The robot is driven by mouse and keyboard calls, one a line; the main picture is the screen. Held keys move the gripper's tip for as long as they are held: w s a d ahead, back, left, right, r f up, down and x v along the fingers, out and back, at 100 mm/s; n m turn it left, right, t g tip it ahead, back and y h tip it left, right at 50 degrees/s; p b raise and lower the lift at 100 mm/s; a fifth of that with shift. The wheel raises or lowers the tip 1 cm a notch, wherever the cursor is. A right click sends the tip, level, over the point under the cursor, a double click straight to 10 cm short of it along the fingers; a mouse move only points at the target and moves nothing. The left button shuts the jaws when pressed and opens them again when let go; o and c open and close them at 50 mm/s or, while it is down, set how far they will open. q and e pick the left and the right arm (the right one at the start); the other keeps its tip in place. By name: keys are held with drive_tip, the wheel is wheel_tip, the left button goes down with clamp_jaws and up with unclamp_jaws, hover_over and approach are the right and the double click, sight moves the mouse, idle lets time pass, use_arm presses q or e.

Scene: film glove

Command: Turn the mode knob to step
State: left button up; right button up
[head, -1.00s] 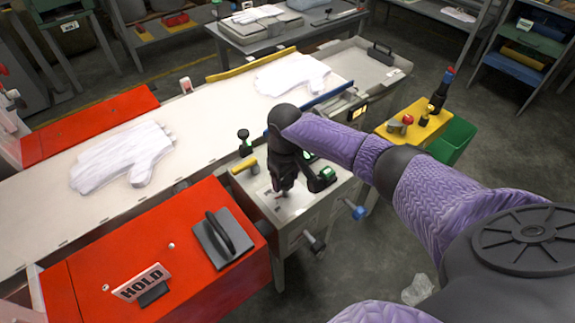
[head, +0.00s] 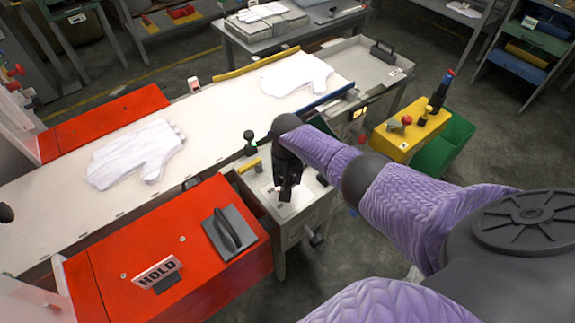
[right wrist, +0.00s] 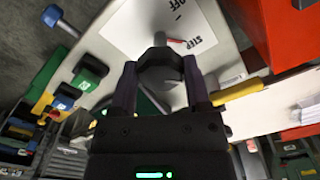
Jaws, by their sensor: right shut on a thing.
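The mode knob (right wrist: 160,66) is a dark, many-sided knob on a white label plate (right wrist: 128,35) in the right wrist view. The words STEP and OFF are printed on the plate, and a red-tipped pointer lies close beside STEP. My right gripper (right wrist: 160,80) is shut on the knob, one finger on each side. In the head view my right gripper (head: 285,196) reaches down onto the small grey control box (head: 308,212) and hides most of the knob. My left gripper does not show.
A red box (head: 110,262) with a HOLD sign (head: 157,271) is at front left. A conveyor (head: 60,222) carries white gloves. A yellow stand (head: 408,138) is at right.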

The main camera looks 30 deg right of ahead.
drive_tip(key=shift+w+r, duration=0.1)
idle(0.3)
drive_tip(key=o, duration=1.3)
wheel_tip(320, 180, up, 9)
drive_tip(key=p, duration=0.5)
drive_tip(key=shift+p, duration=0.35)
drive_tip(key=shift+r, duration=0.4)
